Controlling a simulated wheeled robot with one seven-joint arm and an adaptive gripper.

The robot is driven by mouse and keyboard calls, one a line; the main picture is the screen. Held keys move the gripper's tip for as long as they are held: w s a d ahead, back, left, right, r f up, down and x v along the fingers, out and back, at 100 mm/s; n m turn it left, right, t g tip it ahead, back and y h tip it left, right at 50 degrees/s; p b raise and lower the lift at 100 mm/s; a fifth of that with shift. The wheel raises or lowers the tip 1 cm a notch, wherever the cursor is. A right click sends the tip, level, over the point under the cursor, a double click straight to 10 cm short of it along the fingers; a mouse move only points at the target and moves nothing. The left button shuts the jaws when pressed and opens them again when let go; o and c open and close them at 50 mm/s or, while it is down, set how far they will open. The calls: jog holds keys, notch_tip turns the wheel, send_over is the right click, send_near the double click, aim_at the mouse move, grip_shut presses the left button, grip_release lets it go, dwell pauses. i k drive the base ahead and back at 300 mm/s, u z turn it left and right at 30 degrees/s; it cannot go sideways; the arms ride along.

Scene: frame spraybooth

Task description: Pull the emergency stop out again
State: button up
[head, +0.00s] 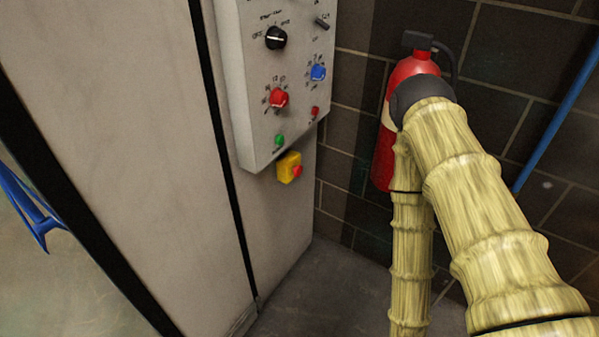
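The emergency stop is a red button (297,171) on a small yellow box (287,167). It is fixed to the booth's side wall just below the grey control panel (243,92), low in the middle of the head view. I cannot tell from this angle whether the button is pushed in or out. My arm, in a ribbed yellowish cover, reaches up from the lower right and bends in front of the fire extinguisher, right of the emergency stop. My gripper is not visible. Nothing covers the yellow box.
The panel carries a black knob (275,38), a red knob (278,97), a blue knob (317,72) and small red and green buttons. A red fire extinguisher (384,165) stands by the dark brick wall, partly hidden by my arm. A blue pipe (557,119) runs at right.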

aim_at(298, 170)
jog(key=z, duration=0.85)
jog(key=i, duration=0.35)
jog(key=u, duration=0.85)
